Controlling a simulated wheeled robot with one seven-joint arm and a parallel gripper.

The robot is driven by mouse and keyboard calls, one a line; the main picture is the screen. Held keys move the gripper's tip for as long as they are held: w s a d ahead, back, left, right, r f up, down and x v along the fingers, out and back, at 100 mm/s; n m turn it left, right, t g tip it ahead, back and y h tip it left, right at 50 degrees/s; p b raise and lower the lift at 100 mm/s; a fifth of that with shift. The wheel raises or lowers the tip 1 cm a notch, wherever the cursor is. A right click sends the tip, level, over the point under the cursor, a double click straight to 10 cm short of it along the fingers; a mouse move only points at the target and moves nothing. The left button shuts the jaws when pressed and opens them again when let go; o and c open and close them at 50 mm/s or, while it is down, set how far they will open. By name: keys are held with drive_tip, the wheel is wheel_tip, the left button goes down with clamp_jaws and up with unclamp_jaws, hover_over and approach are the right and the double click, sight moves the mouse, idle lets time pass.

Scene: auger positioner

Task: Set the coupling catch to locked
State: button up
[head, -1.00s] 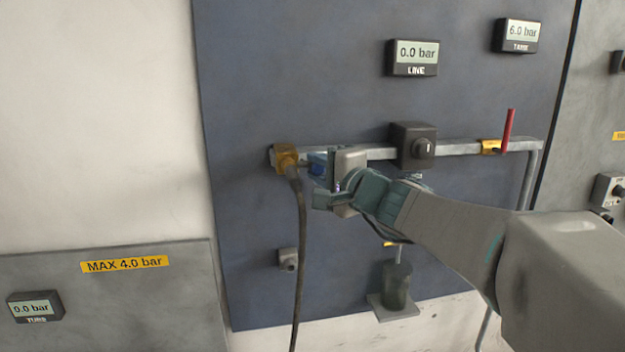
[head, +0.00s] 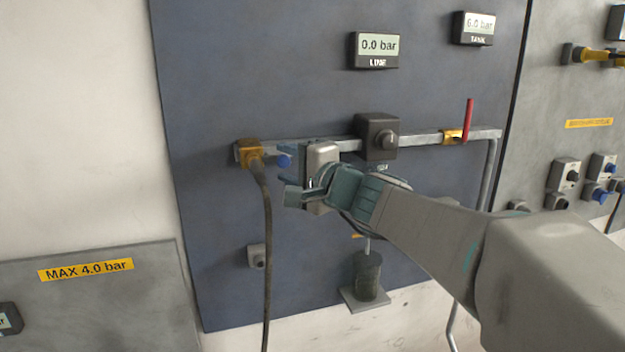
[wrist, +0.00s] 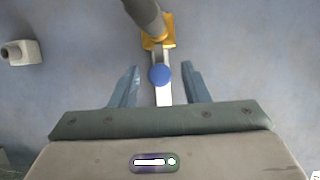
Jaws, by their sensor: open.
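The coupling catch appears to be the blue round knob (head: 285,161) just right of the brass coupling (head: 249,153) on the grey pipe. A dark hose hangs from that coupling. My gripper (head: 283,173) is open at the knob, one finger above it and one below it in the head view. In the wrist view the blue knob (wrist: 159,75) sits between my two spread fingers (wrist: 160,68), with a gap on each side. The brass coupling (wrist: 158,40) is beyond it. I see no lock marking on the catch.
The line gauge (head: 376,50) reads 0.0 bar. A small grey fitting (head: 257,256) is on the panel below. The hose (head: 267,260) hangs left of my gripper.

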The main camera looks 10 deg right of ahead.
drive_tip(key=b+v, duration=0.2)
drive_tip(key=v, duration=0.9)
drive_tip(key=shift+s, duration=0.2)
drive_tip(key=shift+f, duration=0.1)
drive_tip(key=s+a+f+n+g+h, duration=0.1)
drive_tip(key=s+f+n+g+h, duration=0.2)
drive_tip(key=f, duration=0.6)
drive_tip(key=s+a+f+n+g, duration=0.1)
drive_tip(key=s+f+n+g, duration=0.3)
drive_tip(key=f, duration=0.5)
drive_tip(key=s+d+f+n+g+h, duration=0.4)
drive_tip(key=s+d+f+h, duration=0.3)
drive_tip(key=f, duration=0.4)
drive_tip(key=shift+s+d+f+g, duration=0.35)
drive_tip(key=shift+s+d+g, duration=0.15)
drive_tip(key=shift+d, duration=0.15)
drive_tip(key=shift+w, duration=0.1)
